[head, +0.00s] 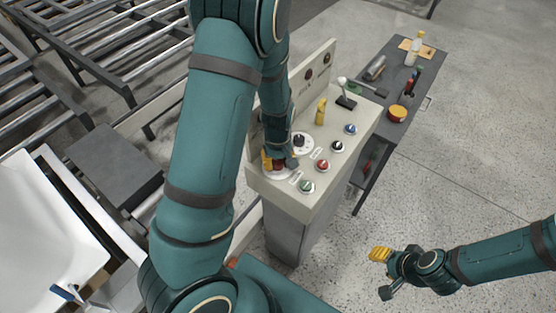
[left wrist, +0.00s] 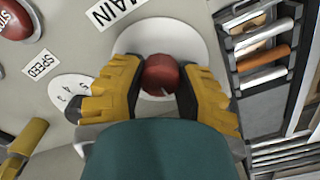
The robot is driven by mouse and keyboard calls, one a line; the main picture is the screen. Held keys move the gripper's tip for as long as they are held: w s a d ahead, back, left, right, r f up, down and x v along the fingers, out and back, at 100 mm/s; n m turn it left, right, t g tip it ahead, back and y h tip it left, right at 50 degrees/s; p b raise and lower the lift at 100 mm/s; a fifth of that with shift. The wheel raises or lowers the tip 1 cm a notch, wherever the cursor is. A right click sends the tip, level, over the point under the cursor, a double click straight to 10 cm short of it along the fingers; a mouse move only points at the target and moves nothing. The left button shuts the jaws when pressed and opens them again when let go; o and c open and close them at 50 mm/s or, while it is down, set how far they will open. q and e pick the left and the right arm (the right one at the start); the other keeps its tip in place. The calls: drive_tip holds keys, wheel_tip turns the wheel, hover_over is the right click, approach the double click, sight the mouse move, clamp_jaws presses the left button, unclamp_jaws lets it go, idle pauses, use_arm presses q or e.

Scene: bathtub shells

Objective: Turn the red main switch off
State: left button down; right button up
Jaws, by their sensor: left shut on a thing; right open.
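The red main switch (left wrist: 161,74) is a round red knob on a white disc (left wrist: 138,36), beside a label reading MAIN (left wrist: 114,12). My left gripper (left wrist: 162,82) has its yellow fingers on both sides of the knob, shut on it. A small pale mark shows near the knob's lower edge. In the head view my left gripper (head: 274,163) is at the near left corner of the console (head: 320,190), and its fingers and arm partly hide the switch. My right gripper (head: 380,255) is open and empty, over the floor right of the console.
The console top carries a speed dial (head: 301,140), several coloured push buttons (head: 322,165), a yellow part (head: 321,111) and a lever (head: 345,92). A grey tool table (head: 400,75) stands behind it. Roller conveyors (head: 110,40) are at left. Floor at right is clear.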

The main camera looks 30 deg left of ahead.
sight(278, 162)
use_arm(q)
drive_tip(key=shift+s+f, duration=0.1)
drive_tip(key=shift+s, duration=0.1)
drive_tip(key=c, duration=0.6)
unclamp_jaws()
drive_tip(key=shift+o, duration=0.2)
drive_tip(key=shift+w, duration=0.1)
drive_tip(key=shift+r, duration=0.2)
drive_tip(key=shift+w+r, duration=0.1)
drive_tip(key=shift+r, duration=0.2)
wheel_tip(278, 162, up, 11)
